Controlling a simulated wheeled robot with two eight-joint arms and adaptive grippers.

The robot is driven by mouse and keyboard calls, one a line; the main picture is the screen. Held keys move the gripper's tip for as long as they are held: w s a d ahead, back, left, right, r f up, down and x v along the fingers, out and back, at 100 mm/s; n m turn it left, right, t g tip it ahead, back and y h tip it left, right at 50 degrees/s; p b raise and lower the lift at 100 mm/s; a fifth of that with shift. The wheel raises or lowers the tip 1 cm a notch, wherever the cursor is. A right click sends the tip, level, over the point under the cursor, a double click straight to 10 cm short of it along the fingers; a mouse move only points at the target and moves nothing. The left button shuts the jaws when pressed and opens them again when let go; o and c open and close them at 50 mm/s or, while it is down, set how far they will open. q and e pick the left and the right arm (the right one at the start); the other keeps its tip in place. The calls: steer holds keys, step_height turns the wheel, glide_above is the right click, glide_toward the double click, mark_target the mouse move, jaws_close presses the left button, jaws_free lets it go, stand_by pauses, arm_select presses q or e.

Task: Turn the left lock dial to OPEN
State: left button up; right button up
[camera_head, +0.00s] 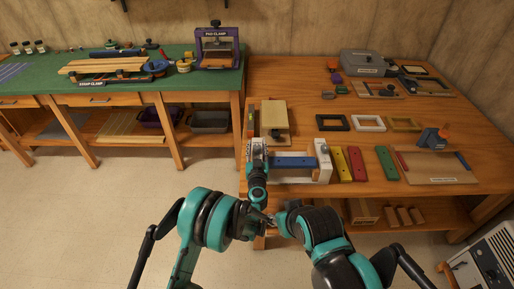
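A jig with a blue bar (293,163) lies at the front left of the right-hand wooden bench. A white end block (323,160) stands at the bar's right end. My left gripper (257,150) is at the bar's left end, over or against the fixture there. It covers that end, so the left lock dial and its OPEN mark cannot be made out. Whether its fingers are apart or closed is too small to tell. My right arm is folded low in the middle, and its gripper cannot be clearly made out.
Red, yellow and green bars (355,163) lie right of the jig. A cream board (274,118) lies behind it, and small frames (369,123) farther right. A grey case (362,62) stands at the back. A green-topped bench (40,75) with clamps is at left.

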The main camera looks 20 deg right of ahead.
mark_target(257, 150)
arm_select(q)
steer(key=v, duration=0.7)
steer(key=shift+s, duration=0.2)
stand_by(0.4)
steer(key=s+a+r+m+g+h, duration=0.15)
steer(key=a+r, duration=0.35)
steer(key=r, duration=0.5)
steer(key=s+a+r+m+g+h, duration=0.1)
steer(key=s+a+r+h, duration=0.1)
steer(key=a+r, duration=0.5)
steer(key=s+a+f+n+g+y, duration=0.2)
steer(key=s+a+f+g+y, duration=0.1)
steer(key=s+a, duration=0.9)
steer(key=s+a+f+n+g+y, duration=0.3)
steer(key=s+a+f+g+y, duration=0.1)
steer(key=s+a, duration=0.9)
steer(key=shift+s+g+y, duration=0.45)
steer(key=shift+s+y, duration=0.1)
steer(key=shift+s, duration=0.1)
steer(key=shift+f+n, duration=0.1)
steer(key=shift+n, duration=0.15)
